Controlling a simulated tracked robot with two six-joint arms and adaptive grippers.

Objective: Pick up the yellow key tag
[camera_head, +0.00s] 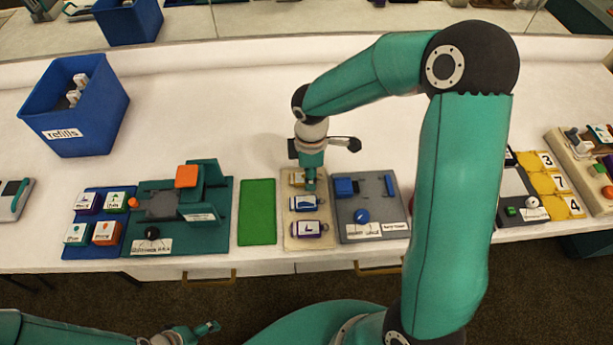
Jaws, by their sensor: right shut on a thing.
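The yellow key tag (296,180) is at the top of a column of tags on a beige board (322,241), partly hidden by my right gripper. My right gripper (310,184) points down over it and is shut on it. I cannot tell whether the tag is clear of the board.
A green mat (257,212) lies left of the board, and a grey panel (371,227) with blue parts lies right. A teal station (218,232) and a blue refills bin (108,121) stand further left. The white table behind is largely clear.

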